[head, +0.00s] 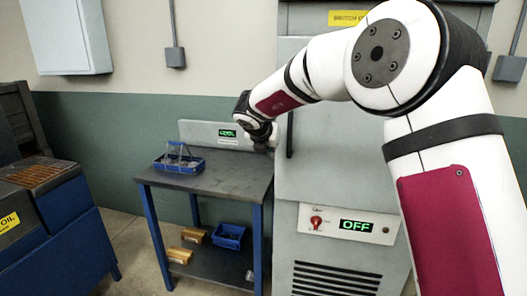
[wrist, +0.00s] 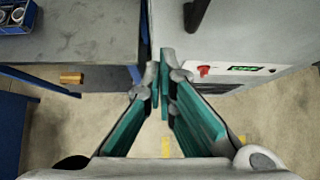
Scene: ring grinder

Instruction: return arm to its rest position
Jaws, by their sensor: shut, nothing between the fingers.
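My arm reaches from the right of the head view toward the back of a small dark-topped table (head: 215,181). My gripper (wrist: 164,85) is shut and empty in the wrist view, with its teal-padded fingers pointing ahead between the table and the grey machine. In the head view the fingers are mostly hidden near the arm's wrist end, above the table's back right corner. The grey machine (head: 345,150) stands right of the table. Its panel display (head: 356,227) reads OFF, beside a red knob (head: 316,221).
A blue basket (head: 178,163) with grey parts sits on the table's left. A blue bin (head: 230,236) and yellow blocks (head: 180,255) are on the lower shelf. A green COOL display (head: 228,133) is on the backboard. A blue oil cabinet (head: 60,230) stands left, with floor between.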

